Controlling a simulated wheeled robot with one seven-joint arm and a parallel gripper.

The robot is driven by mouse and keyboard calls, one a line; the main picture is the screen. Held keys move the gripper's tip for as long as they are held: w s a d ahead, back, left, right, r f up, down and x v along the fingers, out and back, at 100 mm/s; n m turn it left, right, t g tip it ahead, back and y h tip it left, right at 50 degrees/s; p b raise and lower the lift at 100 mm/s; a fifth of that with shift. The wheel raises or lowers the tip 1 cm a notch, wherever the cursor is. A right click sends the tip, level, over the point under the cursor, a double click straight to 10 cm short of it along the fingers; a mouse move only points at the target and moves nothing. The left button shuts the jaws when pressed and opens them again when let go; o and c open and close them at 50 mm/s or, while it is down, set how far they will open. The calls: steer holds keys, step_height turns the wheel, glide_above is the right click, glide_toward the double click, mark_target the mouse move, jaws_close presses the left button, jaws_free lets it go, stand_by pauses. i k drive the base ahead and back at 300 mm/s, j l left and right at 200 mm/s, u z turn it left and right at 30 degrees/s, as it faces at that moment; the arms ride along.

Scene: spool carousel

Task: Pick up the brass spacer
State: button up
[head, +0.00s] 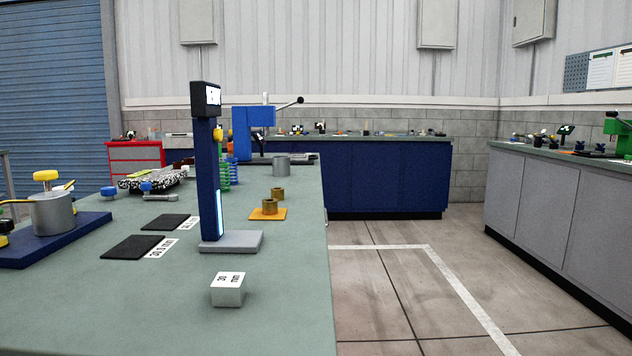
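Two small brass-coloured rings show on the green bench top (130,310) in the head view. The nearer brass spacer (269,207) stands upright on a flat orange pad (262,215), right of the blue post. The farther brass ring (278,194) stands just behind it, near the bench's right edge. I cannot tell which one the task means. My gripper is not in view.
A blue post with a grey base (231,242) stands left of the spacers. A grey block (229,289) marked 30 mm sits nearer. Black mats (132,247) lie left. A grey cylinder (281,167) stands behind. Floor (390,290) right of the bench is clear.

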mark_target(275, 192)
steer(key=i+l+u, duration=0.1)
steer(key=i+l, duration=0.5)
steer(key=i+l+u, duration=0.15)
steer(key=i+l, duration=0.5)
steer(key=i+l+u, duration=0.1)
steer(key=i+l, duration=0.45)
steer(key=l, duration=0.15)
